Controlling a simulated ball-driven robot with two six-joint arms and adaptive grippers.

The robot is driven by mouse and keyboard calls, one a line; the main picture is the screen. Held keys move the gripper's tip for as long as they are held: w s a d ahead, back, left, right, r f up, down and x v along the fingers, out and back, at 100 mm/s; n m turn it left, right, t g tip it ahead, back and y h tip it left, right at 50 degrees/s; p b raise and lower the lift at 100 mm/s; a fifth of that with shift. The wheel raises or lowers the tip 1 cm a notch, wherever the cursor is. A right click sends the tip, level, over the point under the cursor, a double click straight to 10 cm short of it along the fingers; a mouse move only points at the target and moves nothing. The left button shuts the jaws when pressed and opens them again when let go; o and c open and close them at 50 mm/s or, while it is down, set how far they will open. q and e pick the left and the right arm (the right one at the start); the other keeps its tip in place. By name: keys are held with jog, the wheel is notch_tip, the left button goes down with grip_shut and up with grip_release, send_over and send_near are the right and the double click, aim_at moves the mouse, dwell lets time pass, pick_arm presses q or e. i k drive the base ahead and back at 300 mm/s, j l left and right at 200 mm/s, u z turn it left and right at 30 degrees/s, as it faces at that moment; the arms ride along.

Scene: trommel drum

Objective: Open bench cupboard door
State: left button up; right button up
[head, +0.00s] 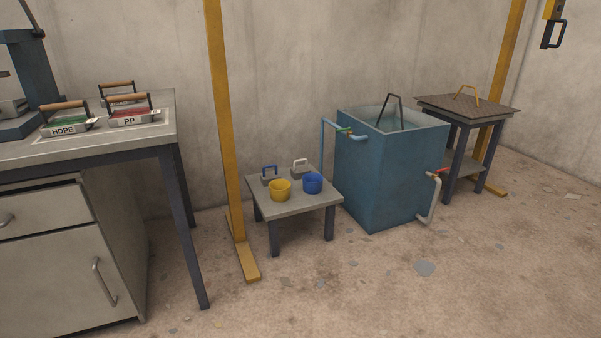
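The bench (150,140) stands at the left, with a grey top and dark legs. Under it is a grey cupboard whose door (50,285) appears shut. A curved metal handle (103,282) stands upright near the door's right edge. Above the door is a drawer (48,211) with its own handle (6,220) at the picture's left edge. The cupboard's inside is hidden. Neither of my grippers shows in the head view.
Trays labelled HDPE (68,126) and PP (133,117) sit on the bench. A yellow post (226,130), a low table (300,203) with buckets, a blue tank (385,175) and a side table (470,108) stand rightward. Floor before the bench's right leg is mostly clear.

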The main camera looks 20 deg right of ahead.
aim_at(54, 284)
jog(key=i+j+u, duration=0.7)
jog(key=i+j, duration=0.15)
jog(key=i+j+u, duration=0.35)
jog(key=i+j, duration=0.05)
jog(key=i, duration=0.05)
